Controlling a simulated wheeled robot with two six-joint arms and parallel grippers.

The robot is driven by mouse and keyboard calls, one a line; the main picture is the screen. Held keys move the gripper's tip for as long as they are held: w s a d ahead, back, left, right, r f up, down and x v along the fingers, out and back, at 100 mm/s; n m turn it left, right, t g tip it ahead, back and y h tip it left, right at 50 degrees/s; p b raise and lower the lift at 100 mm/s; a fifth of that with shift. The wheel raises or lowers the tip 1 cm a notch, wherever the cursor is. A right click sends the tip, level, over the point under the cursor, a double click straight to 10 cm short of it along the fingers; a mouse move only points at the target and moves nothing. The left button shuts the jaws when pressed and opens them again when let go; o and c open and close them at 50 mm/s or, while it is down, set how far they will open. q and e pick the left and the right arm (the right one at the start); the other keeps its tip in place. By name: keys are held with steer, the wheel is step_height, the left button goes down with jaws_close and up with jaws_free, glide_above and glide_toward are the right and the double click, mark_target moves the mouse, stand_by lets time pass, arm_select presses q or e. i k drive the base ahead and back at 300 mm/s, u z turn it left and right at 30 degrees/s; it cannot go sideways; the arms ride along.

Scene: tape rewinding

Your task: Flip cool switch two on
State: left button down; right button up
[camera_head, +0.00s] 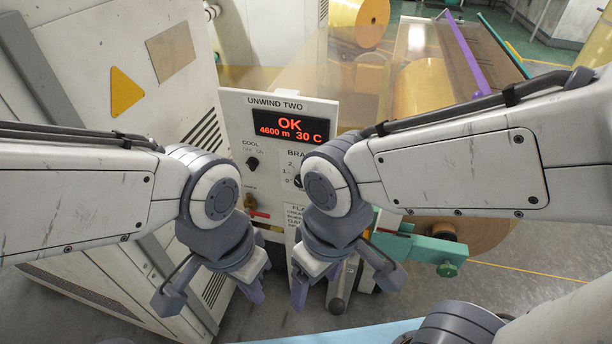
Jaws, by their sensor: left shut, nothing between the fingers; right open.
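The unwind two panel (235,112) is upright in the middle, with a black display (291,128) reading OK, 4600 m and 30 C in red. The cool switch (252,163) is a small black knob under the label COOL with off and on marks; its exact setting is too small to tell. My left gripper (256,290) is shut and empty, below the cool switch and in front of the panel's lower part. My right gripper (316,288) is open and empty, low before the panel's right part. Neither gripper touches the cool switch.
A brake knob (298,182) is partly hidden by my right arm. A red lever (258,213) sits low on the panel. A grey-white cabinet (110,60) with a yellow triangle stands left. A large yellow roll (425,88) and green machine parts (420,247) are at right.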

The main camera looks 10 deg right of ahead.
mark_target(252, 163)
steer(key=u, duration=0.05)
steer(key=k, duration=0.5)
steer(key=u, duration=0.95)
steer(key=i, duration=0.7)
steer(key=z, duration=1.15)
